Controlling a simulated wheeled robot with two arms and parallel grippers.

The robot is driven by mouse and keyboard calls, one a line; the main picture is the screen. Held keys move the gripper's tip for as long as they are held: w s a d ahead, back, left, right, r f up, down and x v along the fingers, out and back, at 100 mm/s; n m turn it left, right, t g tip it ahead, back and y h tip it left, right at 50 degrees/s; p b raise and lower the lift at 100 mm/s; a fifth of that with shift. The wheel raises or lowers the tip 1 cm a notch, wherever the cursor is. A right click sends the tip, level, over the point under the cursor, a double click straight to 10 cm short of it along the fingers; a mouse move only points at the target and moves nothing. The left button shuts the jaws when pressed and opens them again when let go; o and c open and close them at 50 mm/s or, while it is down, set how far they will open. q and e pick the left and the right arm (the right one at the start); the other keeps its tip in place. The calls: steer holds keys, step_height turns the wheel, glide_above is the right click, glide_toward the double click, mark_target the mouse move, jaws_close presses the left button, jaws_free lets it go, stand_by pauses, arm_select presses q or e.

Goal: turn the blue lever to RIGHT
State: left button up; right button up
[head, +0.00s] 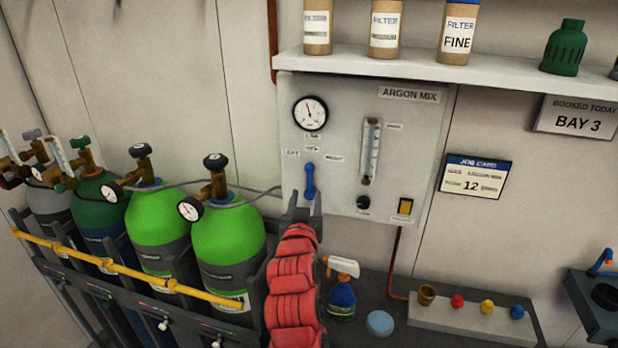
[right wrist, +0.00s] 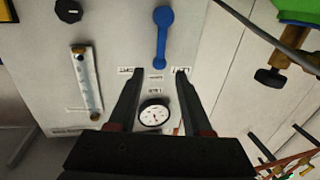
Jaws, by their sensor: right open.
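The blue lever (head: 310,182) is on the pale ARGON MIX panel (head: 347,190), below the gauge. It stands upright, with its upper end near the middle one of three small labels; LEFT is to the left and RIGHT to the right. My right gripper (head: 305,198) is open and empty at the lever's lower end in the head view. In the right wrist view, which is upside down, the lever (right wrist: 162,40) lies just past the open fingertips (right wrist: 160,72), lined up with the gap between them. Contact cannot be told. My left gripper is not in view.
Green gas cylinders (head: 228,240) with regulators stand left of my right arm, behind a yellow rail (head: 120,267). A shelf (head: 420,67) is above; a spray bottle (head: 342,295) stands below.

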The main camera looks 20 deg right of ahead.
mark_target(309, 175)
steer(key=p+x, duration=0.1)
steer(key=x, duration=0.7)
steer(key=shift+w+d, duration=0.1)
steer(key=shift+w, duration=0.25)
jaws_close()
stand_by(1.0)
